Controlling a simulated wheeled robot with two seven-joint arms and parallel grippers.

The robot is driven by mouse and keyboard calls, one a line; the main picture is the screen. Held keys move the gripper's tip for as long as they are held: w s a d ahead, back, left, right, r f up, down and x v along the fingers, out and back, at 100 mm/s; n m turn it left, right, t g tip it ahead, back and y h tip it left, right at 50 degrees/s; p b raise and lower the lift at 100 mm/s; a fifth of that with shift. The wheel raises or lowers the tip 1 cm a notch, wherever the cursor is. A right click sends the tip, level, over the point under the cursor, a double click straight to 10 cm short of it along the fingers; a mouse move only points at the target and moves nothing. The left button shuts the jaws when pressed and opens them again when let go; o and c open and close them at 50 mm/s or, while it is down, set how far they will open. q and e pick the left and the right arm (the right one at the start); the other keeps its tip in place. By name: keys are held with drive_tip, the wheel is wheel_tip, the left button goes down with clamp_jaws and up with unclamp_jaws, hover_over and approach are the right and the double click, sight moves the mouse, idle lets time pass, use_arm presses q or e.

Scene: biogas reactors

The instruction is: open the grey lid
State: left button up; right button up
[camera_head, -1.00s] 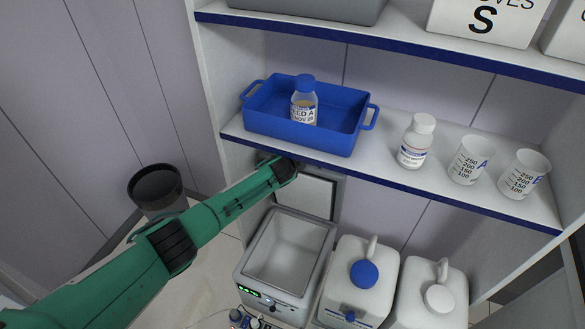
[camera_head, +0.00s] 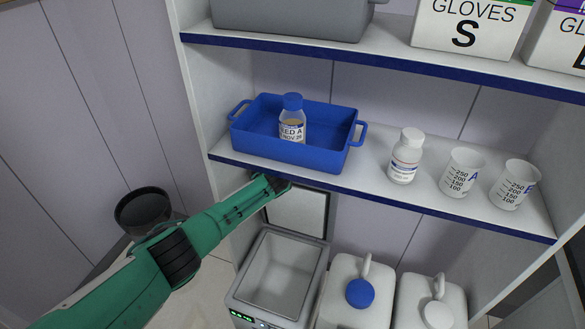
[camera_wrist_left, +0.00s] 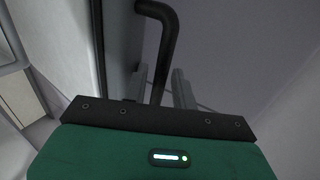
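The grey lid (camera_head: 298,210) stands raised, nearly upright, at the back of the white bath (camera_head: 282,268), whose grey basin is uncovered and looks empty. My left gripper (camera_wrist_left: 162,82) is at the lid's upper left, under the shelf edge; in the head view its fingertips are hard to make out. In the left wrist view its two fingers stand apart, with a black bent handle (camera_wrist_left: 168,35) running between them. A gap shows beside the handle, so the fingers do not look closed on it. My right gripper is not in view.
The shelf (camera_head: 380,195) just above holds a blue tray (camera_head: 330,158) with a bottle (camera_head: 292,120), a white bottle (camera_head: 405,157) and two beakers (camera_head: 462,173). White canisters (camera_head: 345,300) stand right of the bath. A black container (camera_head: 143,208) is at left.

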use_arm(q)
drive_tip(key=shift+s, duration=0.1)
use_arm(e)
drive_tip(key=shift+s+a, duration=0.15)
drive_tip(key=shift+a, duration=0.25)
